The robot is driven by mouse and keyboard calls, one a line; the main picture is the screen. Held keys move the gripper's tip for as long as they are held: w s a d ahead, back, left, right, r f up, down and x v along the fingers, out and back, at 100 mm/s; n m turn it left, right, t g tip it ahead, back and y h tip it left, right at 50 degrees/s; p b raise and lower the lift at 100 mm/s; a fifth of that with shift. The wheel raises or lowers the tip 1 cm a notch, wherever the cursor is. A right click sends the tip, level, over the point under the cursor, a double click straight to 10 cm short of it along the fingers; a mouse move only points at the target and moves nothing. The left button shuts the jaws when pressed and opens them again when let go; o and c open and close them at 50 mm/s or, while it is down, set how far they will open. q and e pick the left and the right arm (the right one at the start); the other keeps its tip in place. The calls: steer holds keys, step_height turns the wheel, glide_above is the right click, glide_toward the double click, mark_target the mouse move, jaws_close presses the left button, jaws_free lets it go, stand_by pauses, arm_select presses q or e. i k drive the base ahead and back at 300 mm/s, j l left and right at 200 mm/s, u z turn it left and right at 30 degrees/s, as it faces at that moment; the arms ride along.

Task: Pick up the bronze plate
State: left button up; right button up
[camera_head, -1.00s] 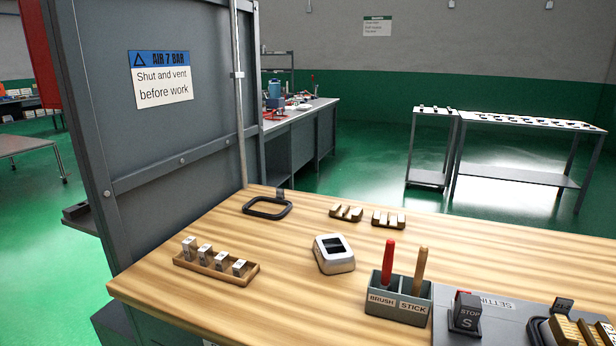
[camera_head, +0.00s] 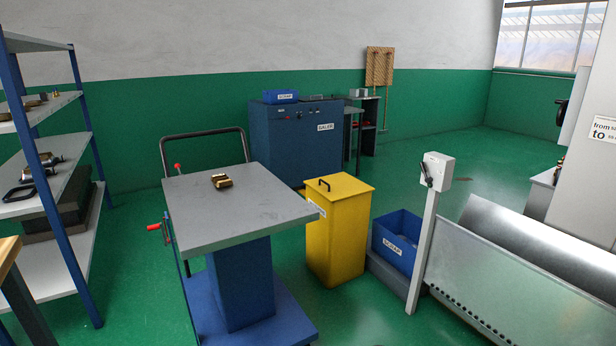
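A small bronze-coloured piece (camera_head: 222,181) lies on the grey top of a lift table (camera_head: 262,215), towards its back. It looks like a short block or two small pieces side by side; it is too small to tell whether it is the bronze plate. Other small brownish metal parts (camera_head: 32,104) lie on a shelf of the rack at the left, also too small to name. Neither of my grippers is in view.
The blue-posted rack (camera_head: 58,235) stands at the left. A yellow bin (camera_head: 338,235) stands right of the lift table, then a blue scrap box (camera_head: 396,243) and a large metal trough (camera_head: 520,270). A blue cabinet (camera_head: 292,140) stands behind. Green floor is open at the back right.

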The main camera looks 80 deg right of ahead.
mark_target(219, 180)
steer(key=z, duration=2.2)
